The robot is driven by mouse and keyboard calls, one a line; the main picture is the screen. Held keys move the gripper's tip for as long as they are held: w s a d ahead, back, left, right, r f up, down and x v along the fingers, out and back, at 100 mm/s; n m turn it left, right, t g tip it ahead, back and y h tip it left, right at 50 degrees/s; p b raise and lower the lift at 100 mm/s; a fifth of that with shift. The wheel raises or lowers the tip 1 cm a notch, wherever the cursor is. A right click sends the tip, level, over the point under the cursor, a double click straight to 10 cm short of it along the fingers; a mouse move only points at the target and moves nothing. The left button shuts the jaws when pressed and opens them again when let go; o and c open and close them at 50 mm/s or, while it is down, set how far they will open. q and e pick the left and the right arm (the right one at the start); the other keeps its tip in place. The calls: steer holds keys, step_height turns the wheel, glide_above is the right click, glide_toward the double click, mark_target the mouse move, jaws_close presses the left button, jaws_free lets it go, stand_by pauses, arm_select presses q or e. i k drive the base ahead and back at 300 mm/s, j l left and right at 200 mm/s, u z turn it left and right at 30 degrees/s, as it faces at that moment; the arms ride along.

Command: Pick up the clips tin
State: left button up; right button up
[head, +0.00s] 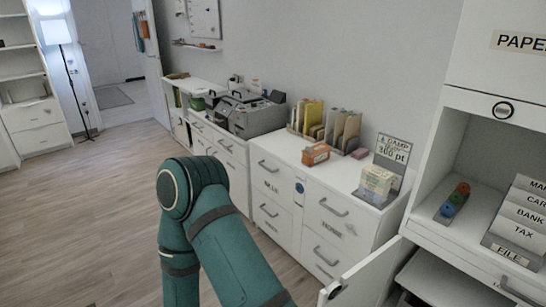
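I cannot make out a clips tin for certain in the head view. A small stack of red, blue and green round pieces (454,200) sits in the open cubby of the white desk at the right; its details are too small to tell. One teal arm of mine is bent in the lower middle of the view. Neither gripper shows.
A low white drawer cabinet (283,203) along the wall bears an orange box (316,154), file holders (340,131) and a card stack (376,181). A grey machine (246,114) stands farther left. A labelled file box (516,222) fills the cubby's right. A white door (367,275) stands open below. Floor at left is clear.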

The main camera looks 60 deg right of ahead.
mark_target(309, 162)
steer(key=i+z, duration=0.25)
steer(key=i, duration=0.15)
steer(key=i+j+z, duration=0.5)
steer(key=i, duration=0.2)
steer(key=i+l+z, duration=0.15)
steer(key=z, duration=0.3)
steer(key=i+z, duration=0.45)
steer(key=i+j+z, duration=0.1)
steer(key=i+z, duration=0.15)
steer(key=z, duration=0.25)
